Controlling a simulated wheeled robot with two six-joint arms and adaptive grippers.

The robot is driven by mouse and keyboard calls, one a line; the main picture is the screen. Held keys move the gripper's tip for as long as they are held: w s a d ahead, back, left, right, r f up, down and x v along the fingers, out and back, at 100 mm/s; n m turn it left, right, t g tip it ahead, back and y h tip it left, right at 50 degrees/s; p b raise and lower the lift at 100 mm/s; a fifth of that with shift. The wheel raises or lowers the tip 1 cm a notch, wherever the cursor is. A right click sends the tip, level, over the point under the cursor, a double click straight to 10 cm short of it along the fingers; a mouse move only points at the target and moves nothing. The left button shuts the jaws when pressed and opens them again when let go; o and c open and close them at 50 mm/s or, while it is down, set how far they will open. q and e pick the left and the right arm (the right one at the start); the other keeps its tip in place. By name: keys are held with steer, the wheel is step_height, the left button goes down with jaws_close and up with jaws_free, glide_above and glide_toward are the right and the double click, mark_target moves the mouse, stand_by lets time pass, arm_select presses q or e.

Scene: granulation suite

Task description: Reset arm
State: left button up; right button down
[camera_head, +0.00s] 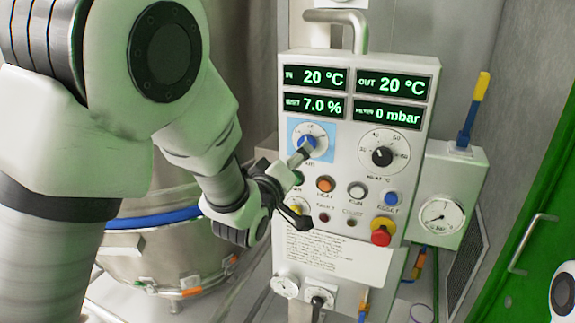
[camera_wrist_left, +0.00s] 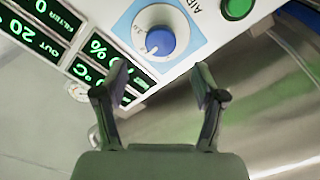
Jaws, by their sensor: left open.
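My left arm comes in from the left in the head view, and its gripper (camera_head: 299,186) is in front of the control panel (camera_head: 410,150). The gripper is open, with one fingertip over the blue air knob (camera_head: 311,138) on its light-blue plate. In the left wrist view the two fingers (camera_wrist_left: 160,78) stand apart with nothing between them, and the blue knob (camera_wrist_left: 157,41) with its white dial shows just beyond the fingertips. Whether a finger touches the panel I cannot tell. My right gripper is not in view.
The panel bears a black heat dial (camera_head: 382,156), several buttons and a red knob (camera_head: 381,233). A gauge box (camera_head: 441,213) stands at its right, by a green door (camera_head: 535,230). A steel vessel (camera_head: 160,262) with a blue band stands behind my left arm.

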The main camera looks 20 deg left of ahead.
arm_select(q)
steer(key=s, duration=0.3)
steer(key=shift+s, duration=0.2)
steer(key=s+a+f+g+b, duration=0.1)
steer(key=s+f+g, duration=0.25)
steer(key=f, duration=0.95)
steer(key=s+a+f+g+b, duration=0.1)
steer(key=s+f+g, duration=0.25)
steer(key=f, duration=1.05)
steer(key=s+a+f+g+b, duration=0.1)
steer(key=s+f+g+b, duration=0.3)
steer(key=f, duration=0.9)
steer(key=s+f+m+g, duration=0.3)
steer(key=s+f, duration=0.3)
steer(key=s, duration=0.5)
steer(key=s+a+f+m+g+p, duration=0.1)
steer(key=s+f+m+g, duration=0.3)
steer(key=s, duration=0.7)
step_height(320, 180, down, 2)
steer(key=shift+s+f+m+y+p, duration=0.2)
steer(key=shift+s+m+y+p, duration=0.15)
steer(key=shift+m, duration=0.25)
